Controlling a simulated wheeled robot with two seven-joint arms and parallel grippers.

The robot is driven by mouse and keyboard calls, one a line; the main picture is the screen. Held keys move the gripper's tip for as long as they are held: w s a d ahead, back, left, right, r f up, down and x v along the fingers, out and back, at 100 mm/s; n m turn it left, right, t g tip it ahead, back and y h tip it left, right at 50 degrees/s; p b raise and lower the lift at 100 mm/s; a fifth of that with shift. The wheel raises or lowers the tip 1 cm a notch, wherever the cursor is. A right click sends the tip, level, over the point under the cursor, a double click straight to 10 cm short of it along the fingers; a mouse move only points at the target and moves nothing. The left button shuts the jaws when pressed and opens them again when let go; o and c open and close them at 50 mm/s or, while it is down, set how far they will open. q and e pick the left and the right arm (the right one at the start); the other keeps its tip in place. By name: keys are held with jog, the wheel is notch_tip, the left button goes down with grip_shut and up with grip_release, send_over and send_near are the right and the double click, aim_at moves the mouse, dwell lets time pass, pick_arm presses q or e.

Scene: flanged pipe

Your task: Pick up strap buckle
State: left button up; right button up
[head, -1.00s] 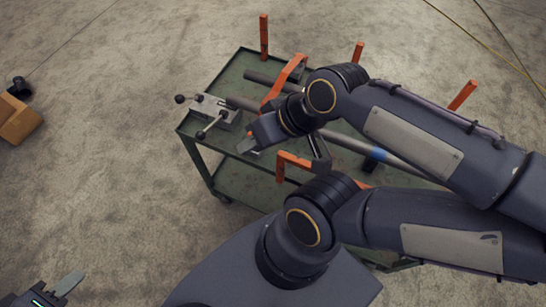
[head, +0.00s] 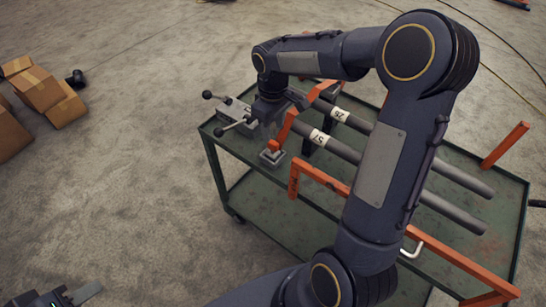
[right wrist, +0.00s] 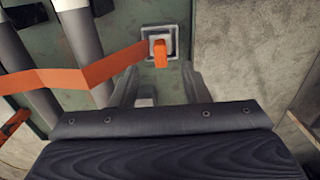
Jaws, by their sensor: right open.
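The strap buckle (head: 272,157) is a small square metal piece at the lower end of an orange strap (head: 289,124), near the cart's left edge in the head view. In the right wrist view, the buckle (right wrist: 153,33) lies just ahead of my fingertips, with a folded orange strap end over it. My right gripper (right wrist: 159,72) is open and empty, its two fingers apart and roughly lined up with the buckle. In the head view its fingertips are hard to make out. My left gripper (head: 78,294) is partly cut off at the bottom left, far from the buckle.
Grey pipes (head: 345,151) with white labels lie on the green cart (head: 240,144) under the strap. A clamp with lever handles (head: 236,114) stands at the cart's left corner. Cardboard boxes (head: 42,91) lie on the floor at left.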

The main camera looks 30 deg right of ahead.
aim_at(273, 142)
notch_tip(273, 142, down, 6)
jog(key=shift+f, duration=0.25)
grip_shut()
dwell(0.3)
